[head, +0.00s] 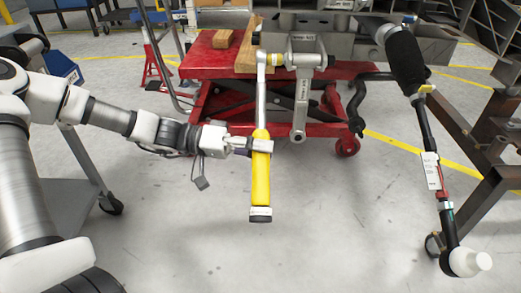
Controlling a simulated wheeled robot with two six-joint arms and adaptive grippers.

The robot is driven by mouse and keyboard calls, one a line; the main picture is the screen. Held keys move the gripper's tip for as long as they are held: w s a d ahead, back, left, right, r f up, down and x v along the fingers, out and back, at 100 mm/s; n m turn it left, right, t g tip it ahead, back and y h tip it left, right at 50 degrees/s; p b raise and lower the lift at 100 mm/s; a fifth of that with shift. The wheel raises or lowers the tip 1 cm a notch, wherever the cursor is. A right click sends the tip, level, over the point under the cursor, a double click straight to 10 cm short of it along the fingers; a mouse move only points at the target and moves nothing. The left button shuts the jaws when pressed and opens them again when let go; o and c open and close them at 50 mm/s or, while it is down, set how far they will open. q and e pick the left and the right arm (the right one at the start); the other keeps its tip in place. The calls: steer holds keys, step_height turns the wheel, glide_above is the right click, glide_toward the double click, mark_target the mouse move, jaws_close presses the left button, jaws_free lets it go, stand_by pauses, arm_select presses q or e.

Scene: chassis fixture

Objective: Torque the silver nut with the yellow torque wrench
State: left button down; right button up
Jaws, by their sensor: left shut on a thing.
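The yellow torque wrench (261,185) hangs nearly upright in the middle of the head view, with its yellow handle and dark end cap down and its silver shaft up. My left gripper (259,146) is shut on the upper part of the yellow handle, coming in from the left. The wrench head (262,57) is up beside the grey metal link (303,80) of the chassis fixture. I cannot make out the silver nut, or whether the wrench head is seated on it. My right gripper is not in view.
A red lift cart (215,68) with wooden blocks (223,39) stands behind the wrench. A long dark strut (424,120) with a tag slants down on the right, near a brown steel frame (490,150). A grey cart stands left. The floor below the wrench is clear.

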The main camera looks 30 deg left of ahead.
arm_select(q)
steer(key=shift+w+a, duration=0.1)
steer(key=shift+w, duration=0.05)
steer(key=shift+w+a+f+m+b, duration=0.2)
steer(key=shift+w+f+m+b, duration=0.25)
steer(key=shift+b, duration=0.9)
steer(key=shift+s+f, duration=0.1)
steer(key=shift+f, duration=0.05)
steer(key=shift+w+a+f+m+b, duration=0.3)
steer(key=shift+f+b, duration=0.2)
steer(key=shift+b, duration=0.75)
steer(key=shift+a+r+p, duration=0.1)
steer(key=shift+r+p, duration=0.05)
steer(key=shift+p, duration=0.4)
steer(key=shift+s+a+f+p, duration=0.2)
steer(key=shift+s+a+p, duration=0.4)
steer(key=shift+p, duration=0.75)
